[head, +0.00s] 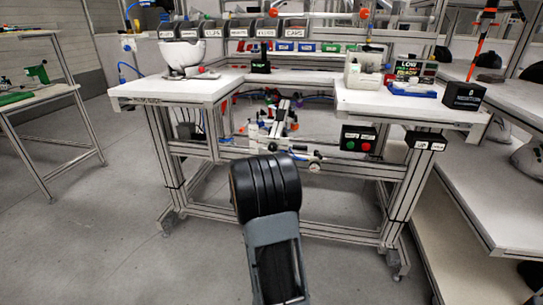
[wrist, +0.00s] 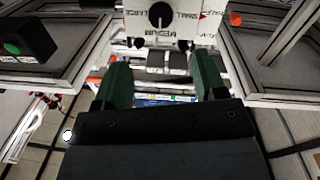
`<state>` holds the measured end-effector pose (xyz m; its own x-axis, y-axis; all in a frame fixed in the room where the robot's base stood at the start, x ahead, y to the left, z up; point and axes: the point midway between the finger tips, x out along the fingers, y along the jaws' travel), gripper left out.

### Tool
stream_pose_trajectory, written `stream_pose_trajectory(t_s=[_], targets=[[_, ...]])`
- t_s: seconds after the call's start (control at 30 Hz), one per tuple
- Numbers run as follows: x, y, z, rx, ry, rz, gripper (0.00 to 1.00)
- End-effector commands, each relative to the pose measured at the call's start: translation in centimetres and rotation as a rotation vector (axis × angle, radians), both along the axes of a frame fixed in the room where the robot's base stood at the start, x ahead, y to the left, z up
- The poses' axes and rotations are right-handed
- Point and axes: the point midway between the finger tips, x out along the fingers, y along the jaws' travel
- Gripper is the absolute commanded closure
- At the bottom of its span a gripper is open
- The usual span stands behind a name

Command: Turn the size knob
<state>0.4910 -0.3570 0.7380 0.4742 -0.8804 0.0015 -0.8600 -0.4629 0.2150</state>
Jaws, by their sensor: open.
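The size knob (wrist: 160,14) is a round black knob on a white plate (wrist: 186,38) at the top of the wrist view. The words SMALL, MEDIUM and LARGE are printed around it, turned over in this view. A small red mark shows on the plate's right side. My gripper (wrist: 162,82) is open, with its two green fingers spread below the knob in the picture and nothing held between them. The fingers do not touch the knob. In the head view, I cannot make out the knob or the fingers clearly beyond my dark arm.
A white workbench (head: 140,88) stands ahead, with a helmet shell (head: 188,56) at its left. A black box with green and red buttons (head: 358,139) hangs at its front right. A shelf table (head: 500,190) stands at the right. The floor at the front left is clear.

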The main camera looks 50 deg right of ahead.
Motion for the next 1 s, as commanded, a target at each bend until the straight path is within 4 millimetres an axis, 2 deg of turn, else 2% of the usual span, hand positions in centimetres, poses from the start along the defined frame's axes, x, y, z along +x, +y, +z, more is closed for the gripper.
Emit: stream_pose_trajectory(t_s=[0.3,0.5,0.7,1.0], targets=[[3.0,-5.5,-0.2,0.001,-0.001,0.001,0.35],[4.5,-8.2,-0.1,0.001,-0.001,0.002,0.35],[5.3,-9.8,0.0,0.001,-0.001,0.003,0.35],[5.7,-10.3,0.1,0.002,0.000,0.004,0.35]])
